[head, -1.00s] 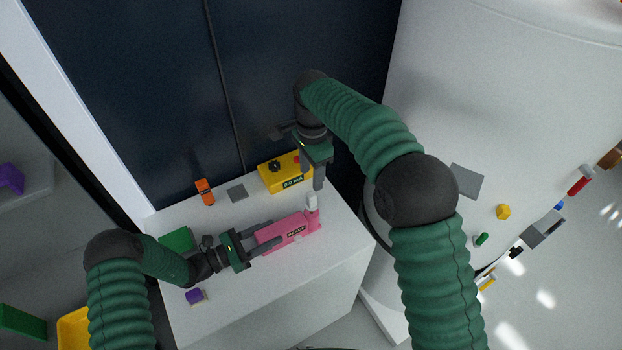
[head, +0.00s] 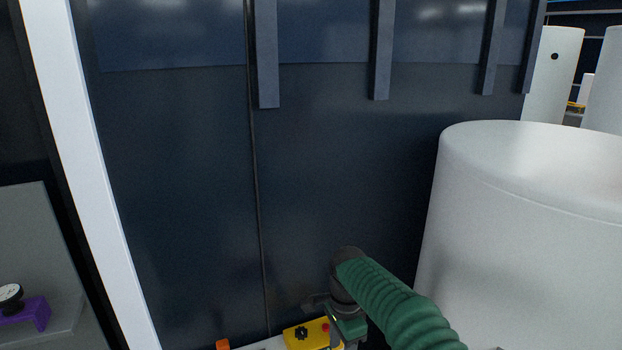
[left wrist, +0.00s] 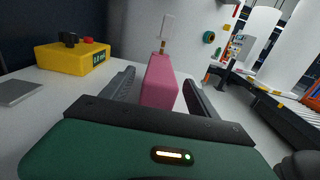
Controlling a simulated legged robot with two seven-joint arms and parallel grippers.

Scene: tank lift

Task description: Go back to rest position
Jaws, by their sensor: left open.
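In the left wrist view my left gripper (left wrist: 158,77) is open, with one finger on each side of the pink block (left wrist: 159,80). A white tag-like piece stands at the block's far end. Whether the fingers touch the block I cannot tell. The yellow box, with a black knob and a red button, also shows in the left wrist view (left wrist: 72,60).
A dark panelled wall (head: 180,190) rises behind the white table (head: 268,342). A large white tank (head: 530,230) stands at the right. An orange piece (head: 222,344) shows at the bottom edge. A purple bracket with a gauge (head: 28,315) is at far left.

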